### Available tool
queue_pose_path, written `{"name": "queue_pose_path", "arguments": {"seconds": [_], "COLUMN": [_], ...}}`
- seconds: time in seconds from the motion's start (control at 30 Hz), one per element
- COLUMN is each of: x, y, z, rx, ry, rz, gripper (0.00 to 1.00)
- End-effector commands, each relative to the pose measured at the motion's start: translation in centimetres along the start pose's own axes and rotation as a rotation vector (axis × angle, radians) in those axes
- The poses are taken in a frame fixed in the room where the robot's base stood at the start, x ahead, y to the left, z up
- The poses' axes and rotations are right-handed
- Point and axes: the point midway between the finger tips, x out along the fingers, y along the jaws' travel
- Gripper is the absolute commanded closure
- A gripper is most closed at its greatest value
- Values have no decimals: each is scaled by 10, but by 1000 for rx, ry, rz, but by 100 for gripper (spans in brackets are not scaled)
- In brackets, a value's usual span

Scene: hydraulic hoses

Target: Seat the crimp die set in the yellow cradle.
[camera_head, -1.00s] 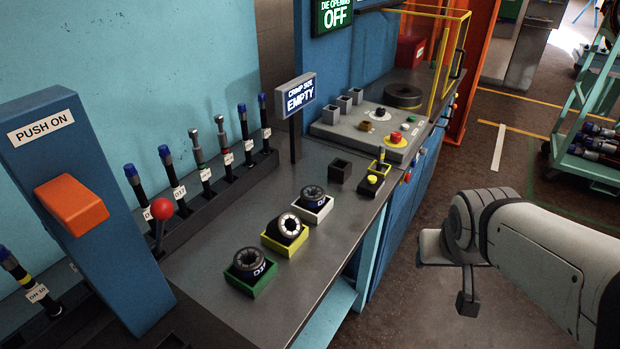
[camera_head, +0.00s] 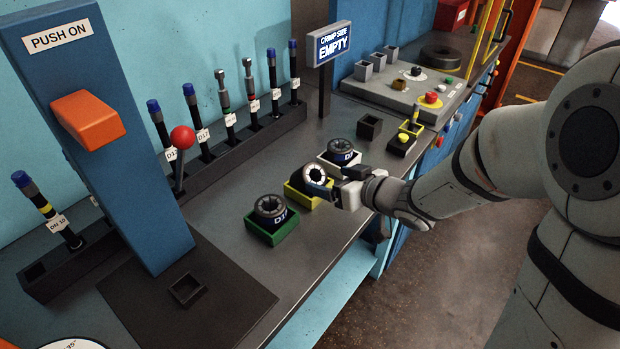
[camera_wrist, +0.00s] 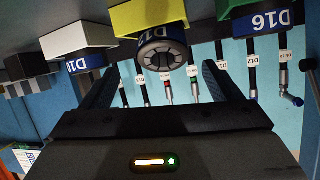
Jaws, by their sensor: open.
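The yellow cradle (camera_head: 296,193) stands on the bench between a green and a white cradle. A dark crimp die set (camera_head: 314,174) with a ringed segmented face sits at it, its face tilted; the contact inside the cradle is hidden. My gripper (camera_head: 325,190) is at the front right of this die, partly covering it and the cradle. The wrist view is upside down. There the die (camera_wrist: 162,55) shows at the yellow cradle (camera_wrist: 147,16), ahead of the gap between my spread fingers (camera_wrist: 160,85). The gripper is open and holds nothing.
The green cradle (camera_head: 273,236) holds a die marked D16 (camera_wrist: 268,20). The white cradle (camera_head: 331,166) holds another die (camera_head: 342,151). A blue column (camera_head: 105,140), a red-knobbed lever (camera_head: 182,138) and several hose ends stand behind. The crimp size sign (camera_head: 334,43) reads EMPTY.

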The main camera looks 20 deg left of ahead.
Motion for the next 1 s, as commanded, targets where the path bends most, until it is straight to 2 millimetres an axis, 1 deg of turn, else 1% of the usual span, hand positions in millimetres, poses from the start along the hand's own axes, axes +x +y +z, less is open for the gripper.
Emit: {"name": "queue_pose_path", "arguments": {"seconds": [0.03, 0.17, 0.3, 0.4, 0.5, 0.7, 1.0], "x": [7, 23, 44, 55, 59, 59, 58], "y": [-1, -3, -5, -4, -4, -3, -3], "z": [1, 1, 1, 0, 0, 0, 0], "rx": [-1, -1, -2, -1, -1, -1, -1], "ry": [-1, -3, -2, -1, -1, 0, 0], "rz": [-2, -1, 0, 2, 4, 5, 6], "gripper": [16, 16, 16, 16, 16, 16, 40]}}
